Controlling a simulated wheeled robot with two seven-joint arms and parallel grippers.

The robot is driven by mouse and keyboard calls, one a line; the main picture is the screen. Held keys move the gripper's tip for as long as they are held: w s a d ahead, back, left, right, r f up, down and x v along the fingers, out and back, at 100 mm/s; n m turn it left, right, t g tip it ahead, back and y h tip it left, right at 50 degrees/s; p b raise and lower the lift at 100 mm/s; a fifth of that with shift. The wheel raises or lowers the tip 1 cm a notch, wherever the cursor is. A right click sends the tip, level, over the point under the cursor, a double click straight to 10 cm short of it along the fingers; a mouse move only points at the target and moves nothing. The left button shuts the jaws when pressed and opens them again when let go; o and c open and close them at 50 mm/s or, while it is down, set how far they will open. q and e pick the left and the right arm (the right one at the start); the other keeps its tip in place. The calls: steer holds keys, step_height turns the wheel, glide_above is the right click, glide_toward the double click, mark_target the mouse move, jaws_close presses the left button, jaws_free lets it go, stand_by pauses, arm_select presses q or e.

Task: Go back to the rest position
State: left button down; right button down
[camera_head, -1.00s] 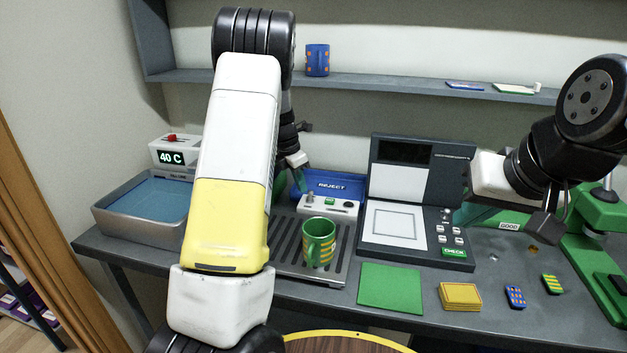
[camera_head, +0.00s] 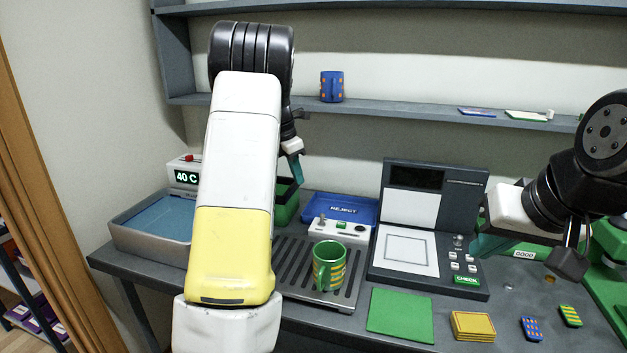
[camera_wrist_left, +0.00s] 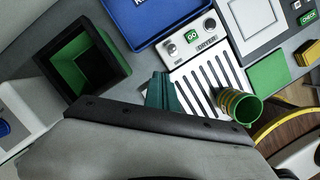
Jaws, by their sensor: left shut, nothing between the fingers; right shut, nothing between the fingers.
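My left gripper (camera_head: 294,168) hangs above the back of the counter, left of the blue reject tray, with its teal fingers shut and empty. In the left wrist view its fingers (camera_wrist_left: 162,92) are together above the counter, between a dark green-lined bin and the drip grate. My right gripper (camera_head: 486,244) is at the right, over the edge of the check device, shut with nothing in it. A green mug with yellow stripes (camera_head: 328,265) stands upright on the slatted grate (camera_head: 290,262), apart from both grippers; it also shows in the left wrist view (camera_wrist_left: 240,106).
A water basin (camera_head: 130,238) with a 40 C display stands left. The blue reject tray (camera_head: 372,207) and check device (camera_head: 402,262) sit behind. A green mat (camera_head: 400,316) and several coasters lie in front. A blue mug (camera_head: 332,87) stands on the shelf (camera_head: 400,108).

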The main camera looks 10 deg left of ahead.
arm_select(q)
steer(key=s+d+r+m+t, duration=0.1)
steer(key=s+d+r+m, duration=0.1)
steer(key=s+r+m, duration=0.3)
steer(key=s+d+r+m+h, duration=0.1)
steer(key=s+d+r+m, duration=0.2)
steer(key=s, duration=0.4)
steer(key=s+d+r+m+t, duration=0.1)
steer(key=s+d+r+m, duration=0.15)
steer(key=s+m, duration=0.4)
steer(key=s+d+f+m+t, duration=0.1)
steer(key=s+d+m, duration=0.1)
steer(key=s+m, duration=0.4)
steer(key=s+d+f+m, duration=0.1)
steer(key=s+d+m, duration=0.1)
steer(key=s+m, duration=0.5)
steer(key=s, duration=0.3)
steer(key=shift+s+f+t+y, duration=0.15)
steer(key=shift+s+t+y, duration=0.15)
steer(key=shift+t+y, duration=0.1)
